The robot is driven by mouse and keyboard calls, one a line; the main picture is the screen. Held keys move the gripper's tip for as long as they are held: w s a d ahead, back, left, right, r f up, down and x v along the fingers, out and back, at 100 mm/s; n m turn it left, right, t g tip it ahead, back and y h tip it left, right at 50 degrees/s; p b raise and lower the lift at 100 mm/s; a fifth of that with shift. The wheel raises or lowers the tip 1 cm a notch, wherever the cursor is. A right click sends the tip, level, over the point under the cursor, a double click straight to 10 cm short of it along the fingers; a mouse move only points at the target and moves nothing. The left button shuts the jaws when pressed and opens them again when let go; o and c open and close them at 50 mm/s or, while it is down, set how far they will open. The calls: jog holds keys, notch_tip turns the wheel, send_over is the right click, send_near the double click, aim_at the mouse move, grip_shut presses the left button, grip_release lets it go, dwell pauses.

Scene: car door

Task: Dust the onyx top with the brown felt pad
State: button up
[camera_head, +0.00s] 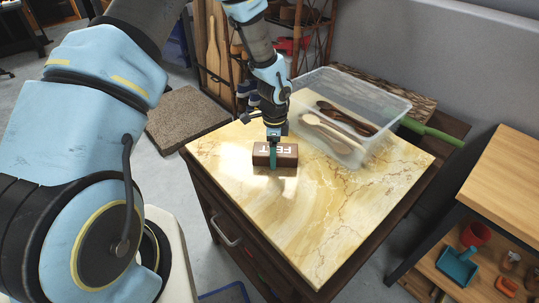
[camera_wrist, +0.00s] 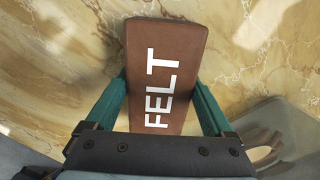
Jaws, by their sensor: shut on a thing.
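The brown felt pad (camera_head: 262,158) is a block with white FELT lettering, near the back left of the yellow, veined onyx top (camera_head: 330,222). My gripper (camera_head: 274,157) reaches down from above and is shut on the pad across its middle. In the wrist view the pad (camera_wrist: 168,52) lies between my two green fingers (camera_wrist: 160,100), one on each long side. The pad appears to rest on or just above the onyx top (camera_wrist: 75,65); I cannot tell whether it touches.
A clear plastic bin (camera_head: 372,97) with wooden spoons (camera_head: 325,130) stands on the back right of the top. A green handle (camera_head: 432,131) sticks out behind it. A wooden shelf unit (camera_head: 505,185) stands at right. The front and middle of the top are clear.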

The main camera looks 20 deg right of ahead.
aim_at(283, 144)
jog(key=shift+w+d+r, duration=0.1)
jog(key=shift+w+d, duration=0.2)
jog(key=shift+d, duration=0.6)
jog(key=shift+w+d, duration=0.25)
jog(key=shift+d, duration=0.65)
jog(key=shift+r+p, duration=2.1)
jog(key=shift+r, duration=0.95)
jog(key=shift+r+p, duration=1)
jog(key=shift+r, duration=0.5)
